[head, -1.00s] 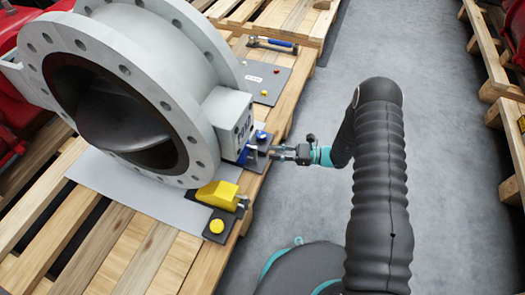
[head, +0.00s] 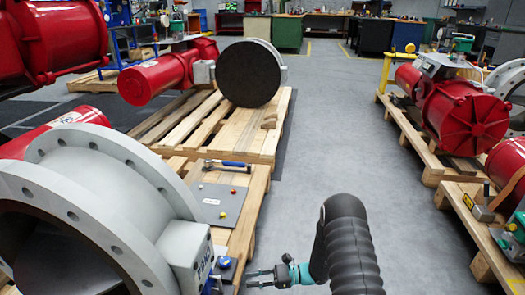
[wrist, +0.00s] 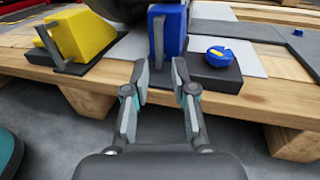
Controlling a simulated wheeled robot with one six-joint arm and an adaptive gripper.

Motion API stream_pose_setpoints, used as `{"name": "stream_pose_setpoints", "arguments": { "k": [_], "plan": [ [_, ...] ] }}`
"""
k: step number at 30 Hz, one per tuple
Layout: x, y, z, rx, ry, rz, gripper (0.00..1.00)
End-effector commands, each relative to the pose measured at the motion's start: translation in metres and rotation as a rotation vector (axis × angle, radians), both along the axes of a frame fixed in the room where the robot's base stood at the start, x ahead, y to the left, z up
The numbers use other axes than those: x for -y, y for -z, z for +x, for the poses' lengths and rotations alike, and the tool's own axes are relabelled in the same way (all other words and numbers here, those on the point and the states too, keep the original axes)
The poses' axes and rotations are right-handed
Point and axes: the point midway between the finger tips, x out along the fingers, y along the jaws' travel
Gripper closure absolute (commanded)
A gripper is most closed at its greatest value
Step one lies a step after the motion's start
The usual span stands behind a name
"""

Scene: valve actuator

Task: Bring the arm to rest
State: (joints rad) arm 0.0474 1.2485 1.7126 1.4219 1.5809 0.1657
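My gripper (head: 258,278) is at the bottom of the head view, at the right edge of the near pallet. In the wrist view my gripper (wrist: 158,76) is open, with nothing between its fingers. Beyond the fingertips stands a blue block (wrist: 173,30) with an upright grey bar on its front. It is apart from the fingers. The large grey flanged valve (head: 105,180) with its grey side box (head: 184,255) fills the lower left of the head view.
In the wrist view, a yellow block (wrist: 85,32) with a grey bar is left, and a blue knob (wrist: 220,52) on a dark base is right. Clear floor (head: 320,140) runs between the pallet rows.

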Motion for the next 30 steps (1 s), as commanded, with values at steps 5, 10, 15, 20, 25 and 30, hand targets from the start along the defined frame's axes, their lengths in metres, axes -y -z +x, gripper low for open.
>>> {"name": "stream_pose_setpoints", "arguments": {
  "k": [5,10,15,20,25,30],
  "plan": [
    [0.004,0.025,-0.032,0.013,-0.1,-0.098,0.74],
    [0.016,0.032,-0.077,0.041,-0.252,-0.201,0.74],
    [0.032,0.011,-0.101,0.123,-0.382,-0.289,0.74],
    [0.05,-0.02,-0.115,0.228,-0.495,-0.372,0.74],
    [0.074,-0.063,-0.128,0.374,-0.621,-0.476,0.74],
    [0.097,-0.106,-0.138,0.521,-0.726,-0.578,0.74]
  ]
}}
